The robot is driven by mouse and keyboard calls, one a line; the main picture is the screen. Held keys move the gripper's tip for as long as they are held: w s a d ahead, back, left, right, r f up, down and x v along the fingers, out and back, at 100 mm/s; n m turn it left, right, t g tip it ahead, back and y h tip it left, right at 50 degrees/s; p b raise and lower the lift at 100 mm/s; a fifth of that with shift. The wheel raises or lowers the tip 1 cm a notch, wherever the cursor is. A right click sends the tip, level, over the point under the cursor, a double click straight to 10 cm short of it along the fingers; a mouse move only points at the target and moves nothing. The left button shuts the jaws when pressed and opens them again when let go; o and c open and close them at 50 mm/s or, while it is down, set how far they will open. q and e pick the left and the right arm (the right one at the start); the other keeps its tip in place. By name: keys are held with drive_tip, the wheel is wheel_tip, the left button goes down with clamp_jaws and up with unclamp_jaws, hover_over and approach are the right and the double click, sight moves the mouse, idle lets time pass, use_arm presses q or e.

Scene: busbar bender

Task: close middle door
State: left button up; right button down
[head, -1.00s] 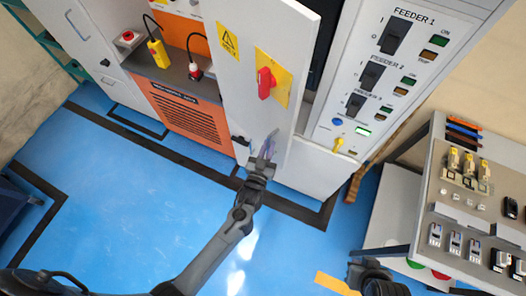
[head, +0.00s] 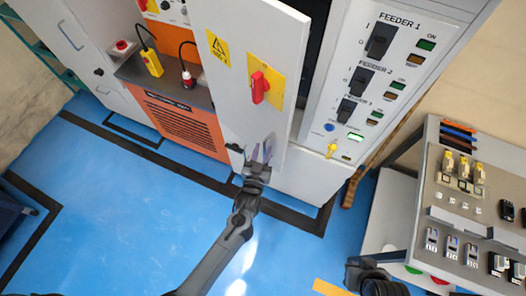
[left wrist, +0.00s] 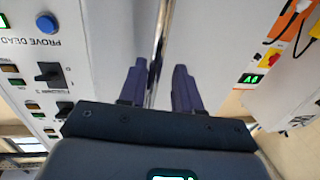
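The middle door (head: 235,95) is a tall white panel with a yellow warning triangle and a red rotary handle (head: 260,86) on a yellow plate. It stands ajar, with a dark gap along its right edge by the feeder panel. My left gripper (head: 262,150) is in front of the door's lower part. In the left wrist view, its two purple fingers (left wrist: 160,88) are apart and empty, with a shiny vertical edge beyond and between them. Whether they touch the door is unclear. My right gripper (head: 366,277) shows only partly at the bottom; its fingers are unclear.
The feeder panel (head: 362,85) with black switches is right of the door. An orange cabinet (head: 180,122) with a yellow and a red plug stands left. A grey parts bench (head: 470,215) is at the right. The blue floor (head: 110,210) in front is clear.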

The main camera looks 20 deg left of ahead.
use_arm(q)
drive_tip(key=shift+s+d, duration=0.1)
drive_tip(key=s+b, duration=0.1)
drive_tip(key=s, duration=0.9)
drive_tip(key=shift+s+d, duration=0.3)
drive_tip(key=shift+d, duration=0.1)
